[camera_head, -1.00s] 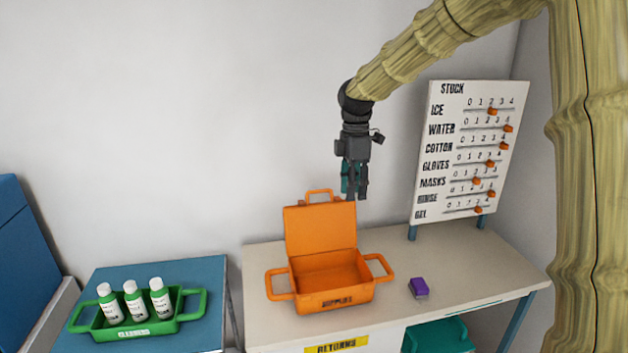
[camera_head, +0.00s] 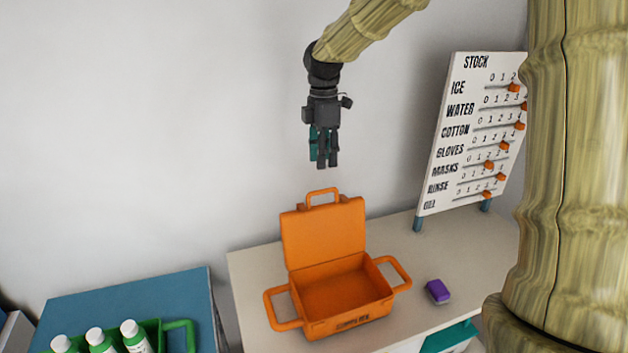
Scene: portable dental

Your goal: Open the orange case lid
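The orange case (camera_head: 347,318) stands on the pale table. Its lid (camera_head: 325,238) is raised upright at the back, with a handle on its top edge. The inside of the case looks empty. My gripper (camera_head: 323,162) hangs pointing down above the lid handle (camera_head: 322,195), apart from it. Its fingers look close together, but whether they are open or shut is unclear. I see nothing held between them.
A purple block (camera_head: 438,291) lies on the table (camera_head: 255,284) right of the case. A stock board (camera_head: 470,135) with orange sliders stands behind at right. A green tray (camera_head: 180,324) with white bottles (camera_head: 133,337) sits on a blue surface (camera_head: 130,300) at left.

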